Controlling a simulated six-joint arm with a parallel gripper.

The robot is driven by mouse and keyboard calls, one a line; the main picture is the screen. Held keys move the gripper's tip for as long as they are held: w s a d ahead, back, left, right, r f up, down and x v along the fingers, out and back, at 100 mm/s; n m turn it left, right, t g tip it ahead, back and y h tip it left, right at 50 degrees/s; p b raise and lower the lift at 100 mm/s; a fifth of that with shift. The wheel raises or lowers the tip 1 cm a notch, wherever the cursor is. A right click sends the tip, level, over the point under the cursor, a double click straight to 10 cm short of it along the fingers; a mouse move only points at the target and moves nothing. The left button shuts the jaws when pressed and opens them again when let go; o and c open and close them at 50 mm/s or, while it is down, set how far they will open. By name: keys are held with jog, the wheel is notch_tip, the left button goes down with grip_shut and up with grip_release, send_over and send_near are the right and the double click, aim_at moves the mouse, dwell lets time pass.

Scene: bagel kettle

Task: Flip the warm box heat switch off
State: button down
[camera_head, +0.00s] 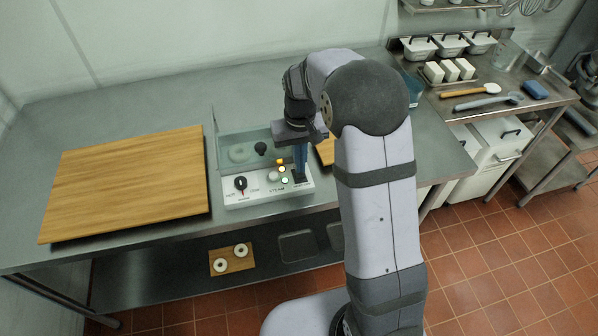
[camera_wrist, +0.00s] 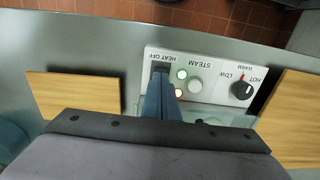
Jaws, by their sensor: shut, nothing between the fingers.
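The warm box (camera_head: 234,201) stands on the steel table with a white control panel on its front. My gripper (camera_head: 299,177) is shut and empty, pointing down at the right end of that panel. In the wrist view the blue fingertips of my gripper (camera_wrist: 158,78) are over or right beside the black heat switch (camera_wrist: 161,67), near the label "HEAT OFF". The fingers hide part of the switch; contact and its tilt are unclear. A green light (camera_wrist: 182,74) glows beside the fingers. It also shows in the head view (camera_head: 285,180), with orange lights (camera_head: 280,161) behind it.
A round button (camera_wrist: 195,86) marked "STEAM" and a black knob (camera_wrist: 242,89) marked low, warm and hot share the panel. A large wooden board (camera_head: 130,185) lies to the left. A smaller board (camera_wrist: 72,94) lies close by the box's switch end.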

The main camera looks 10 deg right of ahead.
jog(key=shift+s+f+b, duration=0.1)
jog(key=shift+f+b, duration=0.6)
jog(key=shift+f, duration=0.5)
dwell(0.6)
jog(key=shift+r, duration=0.15)
notch_tip(320, 180, up, 7)
jog(key=p, duration=0.6)
dwell(0.6)
